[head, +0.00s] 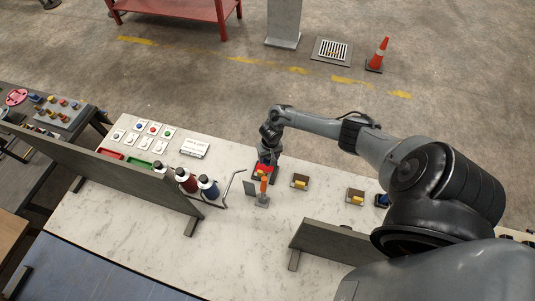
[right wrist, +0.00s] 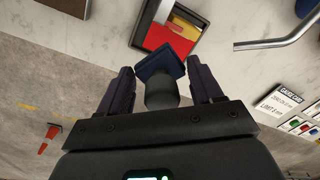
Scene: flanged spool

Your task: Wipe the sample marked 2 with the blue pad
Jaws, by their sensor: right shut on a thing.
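My right gripper (head: 268,156) is low over the pale worktop, shut on the dark grey handle of the blue pad (right wrist: 158,62). The pad shows between the fingers in the right wrist view. Just beyond it there is a dark-framed tray (right wrist: 149,22) holding a red and yellow sample (right wrist: 173,42). In the head view the red sample (head: 262,168) is right below the gripper. The pad is close to or over the tray edge; I cannot tell if they touch. Two more samples (head: 300,181) (head: 355,196) stand to the right. I cannot read any number. My left gripper is out of view.
Grey upright panels (head: 110,170) (head: 330,240) border the worktop (head: 240,250). The worktop's front middle is clear.

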